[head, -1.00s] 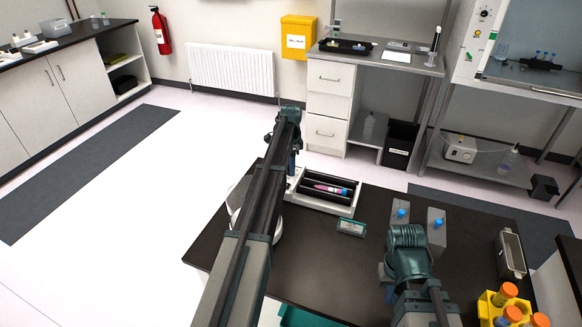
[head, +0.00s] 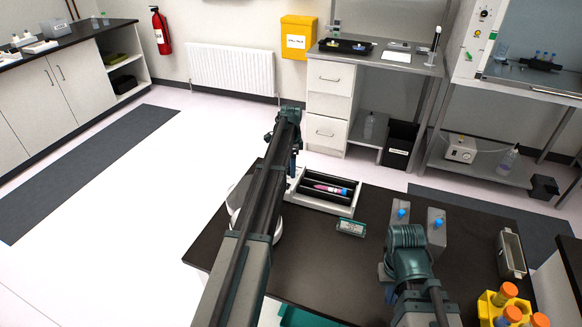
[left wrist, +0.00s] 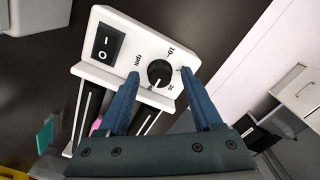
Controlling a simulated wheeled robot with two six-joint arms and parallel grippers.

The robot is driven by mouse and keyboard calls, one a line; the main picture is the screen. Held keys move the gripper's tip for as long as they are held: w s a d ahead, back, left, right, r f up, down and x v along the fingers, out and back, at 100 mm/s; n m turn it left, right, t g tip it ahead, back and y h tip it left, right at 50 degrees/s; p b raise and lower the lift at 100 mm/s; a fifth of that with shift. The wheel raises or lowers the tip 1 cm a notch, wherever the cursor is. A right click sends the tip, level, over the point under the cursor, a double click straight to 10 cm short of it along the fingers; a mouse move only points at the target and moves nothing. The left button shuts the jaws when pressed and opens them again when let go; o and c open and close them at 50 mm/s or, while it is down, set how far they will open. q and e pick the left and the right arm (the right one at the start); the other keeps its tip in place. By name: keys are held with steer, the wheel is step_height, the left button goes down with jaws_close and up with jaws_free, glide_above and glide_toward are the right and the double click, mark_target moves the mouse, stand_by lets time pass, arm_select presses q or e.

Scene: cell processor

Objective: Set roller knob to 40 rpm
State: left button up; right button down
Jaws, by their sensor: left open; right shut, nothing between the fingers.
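The tube roller (head: 325,205) is a white unit on the dark bench, with a pink and blue tube lying in its black tray. Its control panel (left wrist: 121,48) shows in the left wrist view, with a black I/O switch and a black roller knob (left wrist: 160,73) beside an rpm scale. The knob's pale mark seems to point down in that view; the nearby number is hard to read. My left gripper (left wrist: 161,76) is open, one blue finger on each side of the knob; contact is unclear. My right gripper (head: 390,292) is low over the bench, shut and mostly hidden by its wrist.
Two grey blue-capped containers (head: 437,232) stand beyond my right wrist. A small teal-and-white box (head: 351,228) lies near the roller. A yellow rack (head: 489,308) with orange-capped tubes and a metal tray (head: 511,254) are at the right.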

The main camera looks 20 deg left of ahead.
arm_select(q)
steer(key=shift+r, duration=0.1)
step_height(320, 180, up, 14)
steer(key=p, duration=1.3)
steer(key=shift+p, duration=0.4)
arm_select(e)
step_height(320, 180, up, 14)
arm_select(q)
steer(key=shift+f, duration=0.2)
arm_select(e)
steer(key=shift+f, duration=0.15)
arm_select(q)
steer(key=s+d+f+n+b, duration=0.1)
steer(key=s+d+n, duration=0.1)
steer(key=s+d, duration=0.7)
steer(key=s+d+n, duration=0.1)
steer(key=s+d, duration=0.6)
steer(key=d, duration=0.4)
steer(key=s+d+n, duration=0.2)
steer(key=s+d, duration=0.3)
steer(key=s, duration=0.5)
steer(key=s+d+n+y+b, duration=0.1)
steer(key=s+d+n, duration=0.1)
steer(key=s+d, duration=0.4)
steer(key=s+f, duration=0.1)
steer(key=s, duration=0.3)
steer(key=shift+d, duration=0.3)
arm_select(e)
step_height(320, 180, down, 2)
